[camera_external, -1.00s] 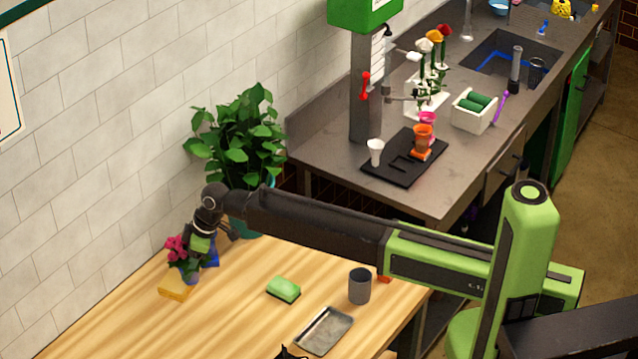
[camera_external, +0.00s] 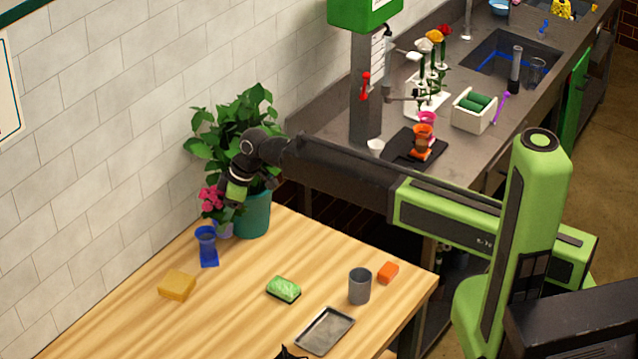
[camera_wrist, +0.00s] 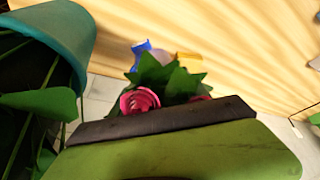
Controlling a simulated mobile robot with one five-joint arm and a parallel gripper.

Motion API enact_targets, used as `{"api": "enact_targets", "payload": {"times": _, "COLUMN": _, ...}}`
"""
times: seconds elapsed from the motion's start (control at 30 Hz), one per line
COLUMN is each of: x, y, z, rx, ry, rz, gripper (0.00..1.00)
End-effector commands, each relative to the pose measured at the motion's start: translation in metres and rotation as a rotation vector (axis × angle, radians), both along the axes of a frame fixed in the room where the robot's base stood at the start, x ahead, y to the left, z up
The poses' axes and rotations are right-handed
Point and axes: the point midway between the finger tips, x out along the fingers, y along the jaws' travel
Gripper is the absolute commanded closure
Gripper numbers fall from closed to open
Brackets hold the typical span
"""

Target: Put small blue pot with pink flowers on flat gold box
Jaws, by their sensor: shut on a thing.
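The small blue pot (camera_external: 222,229) with pink flowers (camera_external: 211,198) is held up beside the large plant in the external view. My gripper (camera_external: 230,213) is shut on it, with its fingers partly hidden by the leaves. In the wrist view the pink flowers (camera_wrist: 140,101) and green leaves fill the space just past the gripper's dark edge, and the pot is mostly hidden. The flat gold box (camera_external: 177,284) lies on the wooden table to the lower left of the pot, apart from it, with its top bare. It also shows in the wrist view (camera_wrist: 188,56).
A large plant in a teal pot (camera_external: 254,215) is close on the right. A green sponge (camera_external: 283,290), grey cup (camera_external: 359,286), orange block (camera_external: 388,272) and metal tray (camera_external: 325,331) lie further right.

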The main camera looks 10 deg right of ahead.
Motion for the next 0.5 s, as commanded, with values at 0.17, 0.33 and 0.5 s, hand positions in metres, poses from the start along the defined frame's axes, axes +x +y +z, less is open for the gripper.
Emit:
{"api": "enact_targets", "payload": {"times": 0.17, "x": 0.002, "y": 0.009, "z": 0.001, "rx": 0.001, "ry": 0.0, "rz": 0.003, "gripper": 1.0}}
{"api": "enact_targets", "payload": {"times": 0.33, "x": 0.004, "y": 0.044, "z": 0.004, "rx": 0.0, "ry": 0.0, "rz": 0.01, "gripper": 1.0}}
{"api": "enact_targets", "payload": {"times": 0.5, "x": -0.001, "y": 0.052, "z": -0.005, "rx": 0.0, "ry": 0.001, "rz": 0.011, "gripper": 1.0}}
